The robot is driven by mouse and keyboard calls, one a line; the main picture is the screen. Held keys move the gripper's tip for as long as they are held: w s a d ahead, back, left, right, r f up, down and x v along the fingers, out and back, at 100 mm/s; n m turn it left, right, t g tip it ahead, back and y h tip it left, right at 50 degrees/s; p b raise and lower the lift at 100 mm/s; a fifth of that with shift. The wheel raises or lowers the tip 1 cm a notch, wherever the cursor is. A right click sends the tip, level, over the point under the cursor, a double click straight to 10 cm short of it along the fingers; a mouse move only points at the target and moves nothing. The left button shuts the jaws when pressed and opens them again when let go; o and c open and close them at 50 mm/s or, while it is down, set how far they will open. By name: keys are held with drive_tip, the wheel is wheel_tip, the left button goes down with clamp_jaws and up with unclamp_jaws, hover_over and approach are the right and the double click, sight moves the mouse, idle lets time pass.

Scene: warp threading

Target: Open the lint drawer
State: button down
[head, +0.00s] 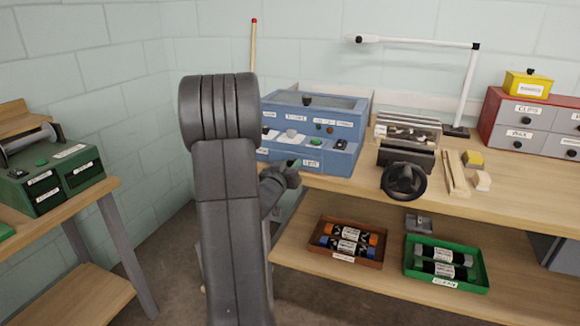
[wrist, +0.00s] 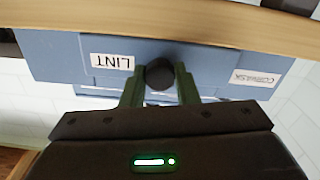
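The lint drawer (wrist: 85,60) is in the blue machine's lower front; in the wrist view its blue face carries a LINT label (wrist: 113,63). That label also shows in the head view (head: 311,163). A dark round knob (wrist: 159,74) stands out from the face. My gripper (wrist: 160,80) has its green fingers on both sides of the knob, with no clear gap, and appears shut on it. In the head view my gripper (head: 290,168) is at the machine's lower left front, and the knob is hidden. How far the drawer stands out cannot be told.
The blue machine (head: 345,105) stands on a wooden bench (head: 500,195). Right of it are a grey rack, a black handwheel (head: 404,181) and wooden pieces. A lower shelf holds a brown tray (head: 345,258) and a green tray (head: 482,280). A green machine (head: 35,180) stands left.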

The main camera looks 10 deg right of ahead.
drive_tip(key=v, duration=1.4)
drive_tip(key=shift+b, duration=0.4)
drive_tip(key=shift+s+a, duration=0.1)
drive_tip(key=c, duration=1.1)
unclamp_jaws()
drive_tip(key=v, duration=1.3)
drive_tip(key=shift+s+a+p, duration=0.25)
drive_tip(key=shift+s+p, duration=0.05)
drive_tip(key=shift+p, duration=0.05)
drive_tip(key=x, duration=1.4)
drive_tip(key=shift+b, duration=0.35)
